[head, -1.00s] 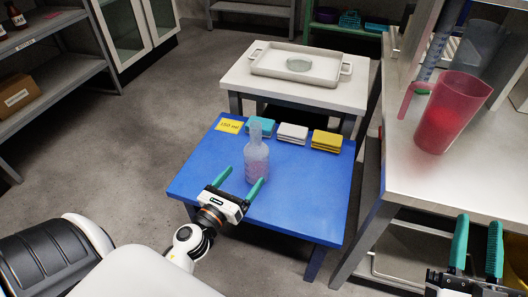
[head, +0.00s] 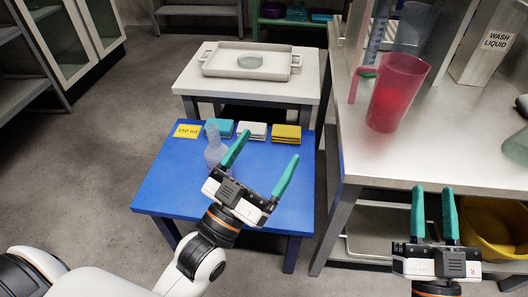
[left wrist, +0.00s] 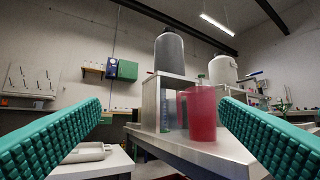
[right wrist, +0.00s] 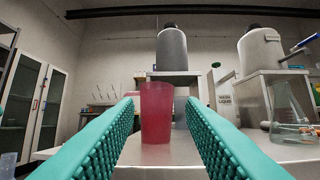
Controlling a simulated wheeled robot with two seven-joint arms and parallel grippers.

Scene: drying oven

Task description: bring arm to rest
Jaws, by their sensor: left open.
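My left gripper (head: 268,150) is open and empty, above the right part of the blue table (head: 165,187) with its green fingers pointing away. A translucent flask (head: 213,152) stands upright on the blue table, left of the left gripper, its lower part hidden by the gripper. My right gripper (head: 433,197) is open and empty in front of the metal bench (head: 365,160). In both wrist views, between the green fingers, only background shows, including the red jug (right wrist: 156,112), which is apart from them.
Teal (head: 220,127), white (head: 252,130) and yellow (head: 287,134) stacks and a "150 ml" card (head: 187,131) lie along the blue table's back. A white tray (head: 209,69) holds a round dish (head: 251,61). A yellow bowl (head: 490,225) is below the bench. Floor at left is clear.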

